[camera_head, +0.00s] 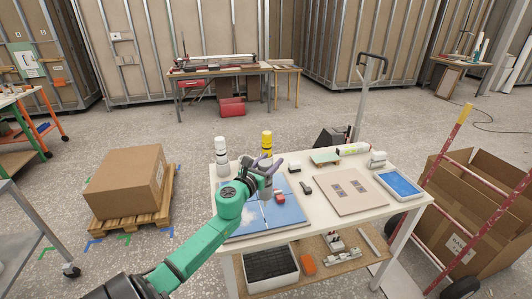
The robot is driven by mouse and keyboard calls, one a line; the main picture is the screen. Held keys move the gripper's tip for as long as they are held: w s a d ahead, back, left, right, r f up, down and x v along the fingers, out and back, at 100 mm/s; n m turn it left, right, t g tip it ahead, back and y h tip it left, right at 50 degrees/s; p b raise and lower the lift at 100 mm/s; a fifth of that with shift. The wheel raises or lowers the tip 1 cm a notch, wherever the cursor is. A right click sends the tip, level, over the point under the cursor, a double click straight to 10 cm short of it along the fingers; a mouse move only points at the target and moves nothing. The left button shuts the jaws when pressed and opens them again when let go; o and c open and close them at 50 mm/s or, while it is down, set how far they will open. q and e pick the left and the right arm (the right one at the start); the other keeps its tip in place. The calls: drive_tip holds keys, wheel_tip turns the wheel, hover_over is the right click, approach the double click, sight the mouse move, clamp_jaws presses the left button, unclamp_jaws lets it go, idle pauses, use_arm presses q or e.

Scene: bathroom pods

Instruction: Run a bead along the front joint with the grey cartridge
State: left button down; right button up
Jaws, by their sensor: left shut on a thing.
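My left gripper (267,168) reaches over the near left part of the white table from my green arm. It is shut on a grey thing (268,184) that looks like the grey cartridge, mostly hidden by the fingers and wrist. Below it lies a blue panel (285,214), partly covered by my arm; I cannot make out the front joint on it. A white cartridge (221,152) stands upright behind the panel on the left. A yellow cartridge (267,143) with dark bands stands just behind the gripper. My right gripper is not in view.
A small red block (280,197) and a dark tool (306,187) are near the gripper. A beige board (352,200) and a blue tray (400,184) occupy the table's right. A red hand truck (450,150) with cardboard boxes stands right; a boxed pallet (125,212) stands left.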

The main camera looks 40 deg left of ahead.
sight(270, 180)
use_arm(q)
drive_tip(key=f+b, duration=0.3)
drive_tip(key=b, duration=0.1)
drive_tip(key=f+b, duration=0.1)
drive_tip(key=f, duration=0.1)
drive_tip(key=shift+s+d+f+b, duration=0.1)
drive_tip(key=shift+s+f+b, duration=0.2)
drive_tip(key=shift+b, duration=0.1)
drive_tip(key=shift+f+b, duration=0.55)
drive_tip(key=shift+b, duration=0.15)
idle(1.1)
drive_tip(key=shift+d+r, duration=0.1)
drive_tip(key=shift+s+d, duration=0.35)
drive_tip(key=shift+d, duration=0.05)
